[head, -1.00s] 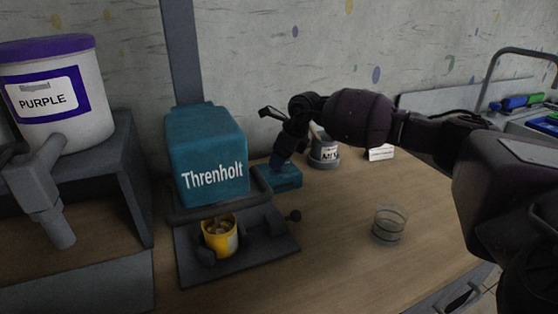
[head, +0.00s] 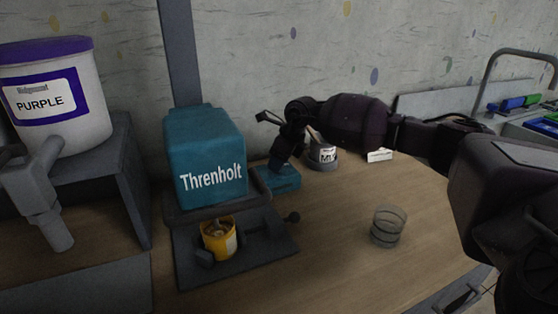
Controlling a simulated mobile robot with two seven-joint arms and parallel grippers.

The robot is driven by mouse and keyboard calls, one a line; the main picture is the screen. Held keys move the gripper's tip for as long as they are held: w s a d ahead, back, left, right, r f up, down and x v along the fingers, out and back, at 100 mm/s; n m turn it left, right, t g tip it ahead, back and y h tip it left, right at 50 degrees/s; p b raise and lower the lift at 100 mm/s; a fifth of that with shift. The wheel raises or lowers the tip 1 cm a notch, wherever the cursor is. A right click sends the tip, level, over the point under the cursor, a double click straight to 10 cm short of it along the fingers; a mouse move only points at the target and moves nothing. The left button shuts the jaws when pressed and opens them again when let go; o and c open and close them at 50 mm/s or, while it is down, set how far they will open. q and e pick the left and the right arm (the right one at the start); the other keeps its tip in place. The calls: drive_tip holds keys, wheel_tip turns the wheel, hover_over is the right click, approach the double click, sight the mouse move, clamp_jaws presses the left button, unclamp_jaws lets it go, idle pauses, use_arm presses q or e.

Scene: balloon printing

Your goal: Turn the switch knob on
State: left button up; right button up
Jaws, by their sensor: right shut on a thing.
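A small teal switch box (head: 284,180) sits on the wooden counter, just right of the teal machine marked "Threnholt" (head: 208,158). My right arm reaches in from the right, and my right gripper (head: 277,163) points down at the top of the box. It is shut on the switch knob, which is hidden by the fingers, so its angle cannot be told. A yellow cup (head: 229,246) with something inside stands in the clamp at the machine's base. My left gripper is not in view.
A white tub marked "PURPLE" (head: 88,103) stands on a grey stand at left. A clear glass (head: 388,226) is on the counter, front right. The front middle counter is clear.

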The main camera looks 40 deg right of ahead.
drive_tip(key=shift+r+m+p, duration=0.25)
drive_tip(key=shift+m+p, duration=0.35)
drive_tip(key=shift+m, duration=0.1)
drive_tip(key=shift+a+r+m+t+h+p, duration=0.15)
drive_tip(key=shift+m+t+h+p, duration=0.15)
drive_tip(key=shift+m+h+p, duration=0.55)
drive_tip(key=m+h+p, duration=0.1)
drive_tip(key=m+p, duration=0.2)
drive_tip(key=m, duration=0.1)
drive_tip(key=shift+a, duration=0.1)
drive_tip(key=m+p, duration=0.1)
drive_tip(key=m, duration=0.1)
drive_tip(key=m+h+p, duration=0.1)
drive_tip(key=shift+f+m, duration=0.3)
drive_tip(key=shift+m, duration=0.05)
drive_tip(key=shift+f+m+h, duration=0.1)
drive_tip(key=shift+m+h, duration=0.25)
drive_tip(key=shift+m, duration=0.25)
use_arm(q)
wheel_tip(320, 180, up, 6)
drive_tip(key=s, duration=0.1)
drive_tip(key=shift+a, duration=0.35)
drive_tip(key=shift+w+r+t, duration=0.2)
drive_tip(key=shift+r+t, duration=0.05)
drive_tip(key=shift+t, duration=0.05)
